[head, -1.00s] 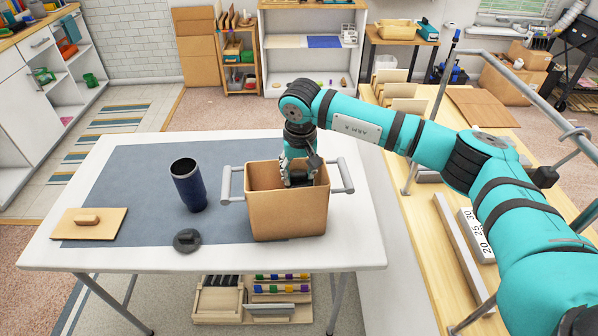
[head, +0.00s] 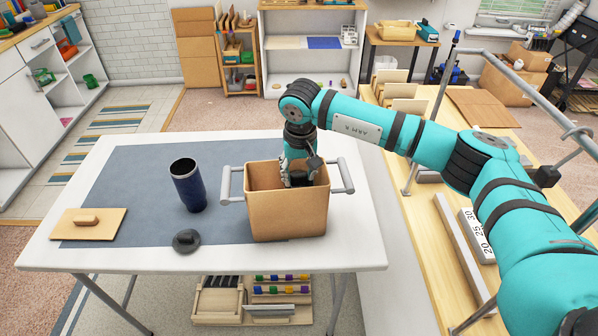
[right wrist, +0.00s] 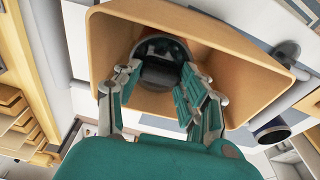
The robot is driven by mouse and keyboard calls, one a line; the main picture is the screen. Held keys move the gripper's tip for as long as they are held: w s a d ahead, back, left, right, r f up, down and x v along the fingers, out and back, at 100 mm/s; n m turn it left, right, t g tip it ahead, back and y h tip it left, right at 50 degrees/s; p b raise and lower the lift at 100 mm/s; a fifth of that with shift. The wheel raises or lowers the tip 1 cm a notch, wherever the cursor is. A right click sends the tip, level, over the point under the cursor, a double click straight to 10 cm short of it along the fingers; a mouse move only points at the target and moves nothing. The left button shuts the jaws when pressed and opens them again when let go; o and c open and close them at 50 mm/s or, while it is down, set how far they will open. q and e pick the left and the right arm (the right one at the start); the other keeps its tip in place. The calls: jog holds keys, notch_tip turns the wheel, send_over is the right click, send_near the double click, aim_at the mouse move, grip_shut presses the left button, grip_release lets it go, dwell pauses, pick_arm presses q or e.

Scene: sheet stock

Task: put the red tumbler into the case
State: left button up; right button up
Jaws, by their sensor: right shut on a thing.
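The case (head: 287,213) is a tan open box with grey side handles, standing upright on the table. My right gripper (head: 299,178) reaches down into it from above. In the right wrist view its fingers (right wrist: 160,82) are shut on a tumbler (right wrist: 158,48) with a dark round mouth, inside the case walls. My left gripper is out of view.
A dark blue tumbler (head: 188,186) stands upright on the grey mat (head: 130,180), left of the case. A dark round lid (head: 186,240) lies in front of it. A flat wooden lid with a knob (head: 88,222) lies at the table's left. The mat's back left is clear.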

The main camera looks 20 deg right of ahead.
jog(key=o, duration=1.7)
jog(key=shift+o, duration=0.2)
jog(key=shift+r+p, duration=1.5)
jog(key=shift+r, duration=2.05)
jog(key=shift+f, duration=0.1)
